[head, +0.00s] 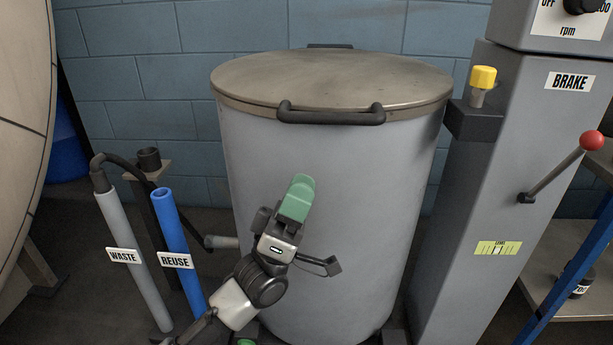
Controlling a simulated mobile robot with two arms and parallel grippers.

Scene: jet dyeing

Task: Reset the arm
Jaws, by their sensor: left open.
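My left gripper (297,196) reaches in from the bottom, left of centre, and points up in front of the grey drum (345,220). It has green finger pads and is open, with nothing seen in it. Its fingers overlap the drum's front wall in the picture; I cannot tell the gap between them. My left arm (238,300) runs down to the bottom edge.
The drum has a closed brown lid (330,78) with a dark handle (330,116). Left stand a grey WASTE pipe (134,285) and a blue REUSE pipe (172,225). Right is a grey machine column (480,200) with a red-knobbed brake lever (556,172) and yellow knob (483,77).

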